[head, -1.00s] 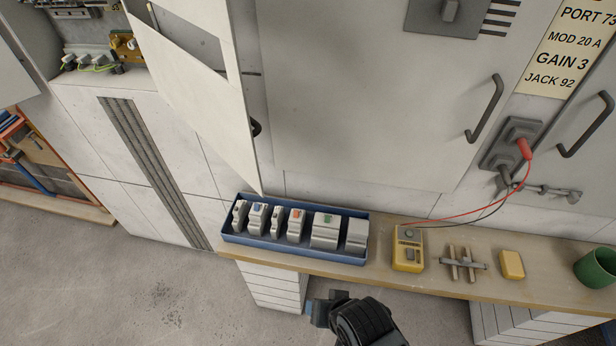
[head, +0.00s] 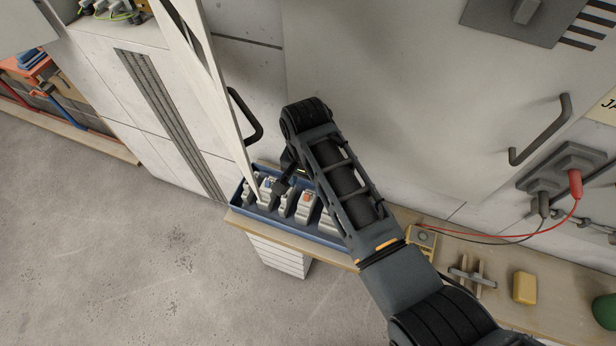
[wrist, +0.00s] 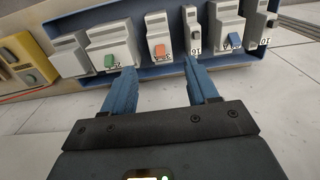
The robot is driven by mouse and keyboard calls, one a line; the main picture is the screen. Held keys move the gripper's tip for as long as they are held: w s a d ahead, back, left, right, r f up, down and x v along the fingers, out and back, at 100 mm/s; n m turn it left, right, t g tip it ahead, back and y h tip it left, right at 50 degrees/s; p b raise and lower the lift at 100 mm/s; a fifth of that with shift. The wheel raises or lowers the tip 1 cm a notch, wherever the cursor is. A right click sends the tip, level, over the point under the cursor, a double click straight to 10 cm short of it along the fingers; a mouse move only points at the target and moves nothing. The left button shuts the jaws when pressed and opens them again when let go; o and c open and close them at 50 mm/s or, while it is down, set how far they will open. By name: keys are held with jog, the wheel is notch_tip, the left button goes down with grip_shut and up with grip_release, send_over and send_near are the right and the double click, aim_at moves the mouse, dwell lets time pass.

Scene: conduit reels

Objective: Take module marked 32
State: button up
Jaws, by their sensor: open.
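Several grey modules stand in a row in a blue tray (wrist: 150,76). In the wrist view, a module with an orange lever (wrist: 157,28) lies ahead of the gap between my fingertips. Left of it are a wide module with a green lever (wrist: 104,35) and a plain module (wrist: 70,60). Right of it are a narrow module (wrist: 191,25), a module with a blue lever (wrist: 228,22) and another narrow one (wrist: 260,18). Their printed marks are small and inverted; I cannot surely read 32. My gripper (wrist: 160,68) is open and empty. In the head view my arm hides the tray's right end.
The tray stands on a wooden shelf (head: 497,309). A yellow meter (head: 424,239), a wooden piece (head: 472,275), a yellow block (head: 524,288) and a green cup (head: 605,312) are to the right.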

aim_at(306, 198)
jog(key=shift+f+b, duration=2.2)
jog(key=shift+f, duration=0.15)
jog(key=shift+f+b, duration=1)
jog(key=shift+f, duration=0.9)
grip_shut()
jog(key=shift+r+p, duration=1.1)
jog(key=shift+r+p, duration=2.9)
jog(key=shift+r, duration=0.1)
